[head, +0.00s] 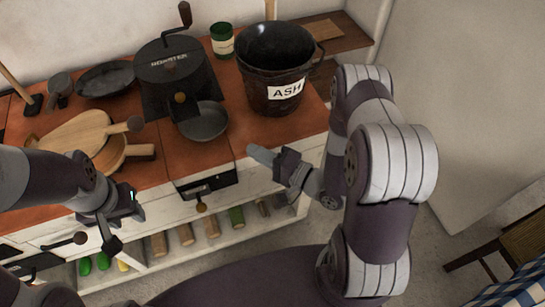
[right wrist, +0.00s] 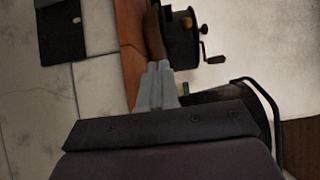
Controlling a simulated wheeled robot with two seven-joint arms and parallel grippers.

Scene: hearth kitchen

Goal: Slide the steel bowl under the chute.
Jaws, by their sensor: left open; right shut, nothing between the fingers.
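The steel bowl (head: 203,122) sits upright on the red counter, right in front of the black roaster (head: 168,62). A spout-like part with a knob (head: 180,98) on the roaster's front reaches the bowl's back left rim; I cannot tell whether it is over the bowl. My right gripper (head: 261,155) is shut and empty at the counter's front edge, right of the bowl and apart from it. Its closed fingers (right wrist: 157,85) also show in the right wrist view, pointing towards the roaster (right wrist: 182,42). My left gripper (head: 124,222) is open and empty in front of the counter, far left of the bowl.
A black ash bucket (head: 262,95) stands right of the bowl, with a green tin (head: 222,40) behind. Wooden paddle-like pieces (head: 85,135) and a dark pan (head: 105,80) lie left of the roaster. A small drawer (head: 207,187) with a knob is below the bowl.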

